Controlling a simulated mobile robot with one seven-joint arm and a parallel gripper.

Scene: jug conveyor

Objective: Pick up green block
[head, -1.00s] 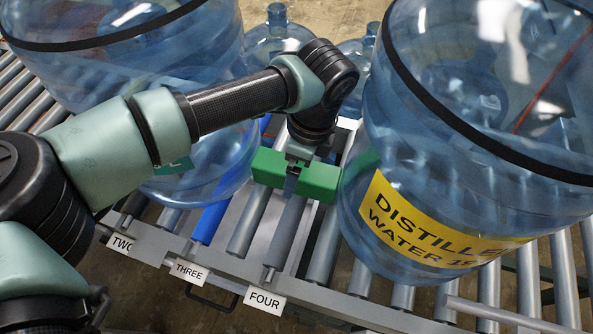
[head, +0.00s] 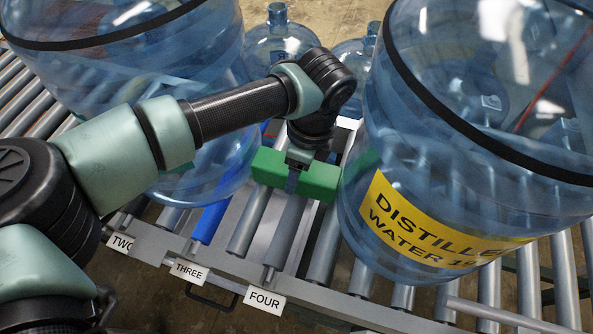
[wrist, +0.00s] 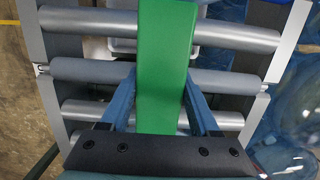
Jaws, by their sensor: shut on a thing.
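The green block (head: 318,180) is a long bar between the two big blue jugs, over the conveyor rollers. In the wrist view the green block (wrist: 165,65) runs up the middle of the picture, between the two blue fingers. My gripper (head: 291,182) points down at the block and is shut on it, with a finger across its near side. In the wrist view my gripper (wrist: 160,105) has one finger on each side of the block. I cannot tell whether the block touches the rollers. The right end of the block is close to the right jug.
A big jug labelled distilled water (head: 480,150) stands close on the right. Another big jug (head: 140,70) stands on the left, behind my arm. Smaller jugs (head: 280,40) stand at the back. Tags two, three and four (head: 264,301) mark the conveyor's front rail.

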